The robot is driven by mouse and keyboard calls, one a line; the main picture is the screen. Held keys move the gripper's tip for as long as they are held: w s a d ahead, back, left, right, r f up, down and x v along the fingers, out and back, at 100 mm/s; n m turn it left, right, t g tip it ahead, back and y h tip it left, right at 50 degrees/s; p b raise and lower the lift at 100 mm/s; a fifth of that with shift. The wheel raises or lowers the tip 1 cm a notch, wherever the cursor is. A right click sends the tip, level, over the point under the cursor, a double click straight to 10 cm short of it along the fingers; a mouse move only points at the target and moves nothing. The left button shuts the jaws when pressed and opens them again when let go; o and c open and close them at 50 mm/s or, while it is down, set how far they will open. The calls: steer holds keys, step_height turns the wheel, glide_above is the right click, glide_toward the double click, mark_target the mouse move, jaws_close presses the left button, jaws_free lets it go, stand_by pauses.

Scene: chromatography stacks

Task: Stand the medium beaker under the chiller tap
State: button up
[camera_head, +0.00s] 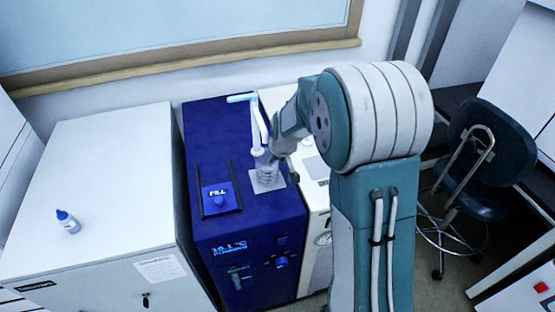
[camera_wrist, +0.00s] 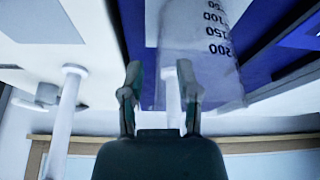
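The medium beaker (camera_head: 266,172) is clear with dark graduations. It stands on a pale square pad on the blue chiller (camera_head: 205,130), beneath the white chiller tap (camera_head: 257,130) with its light blue handle. In the wrist view the beaker (camera_wrist: 205,45) shows marks up to 200, right of centre. My gripper (camera_wrist: 158,80) is open there; its right finger overlaps the beaker in the picture, and the beaker is not between the fingers. I cannot tell whether they touch. In the head view the fingers are hard to make out beside the tap.
A white cabinet (camera_head: 90,200) with a small blue-capped bottle (camera_head: 68,221) stands left of the chiller. A white unit (camera_head: 313,170) adjoins on the right. A dark chair (camera_head: 485,165) stands farther right.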

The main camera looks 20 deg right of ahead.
steer(key=shift+a, duration=0.1)
steer(key=shift+r, duration=0.15)
steer(key=v, duration=1.1)
steer(key=s+a+r, duration=0.1)
steer(key=s+r, duration=0.3)
steer(key=s, duration=0.8)
steer(key=s+a+r+m+t, duration=0.1)
steer(key=s+r, duration=0.3)
steer(key=s, duration=0.9)
steer(key=shift+a+m, duration=0.3)
steer(key=shift+a, duration=0.1)
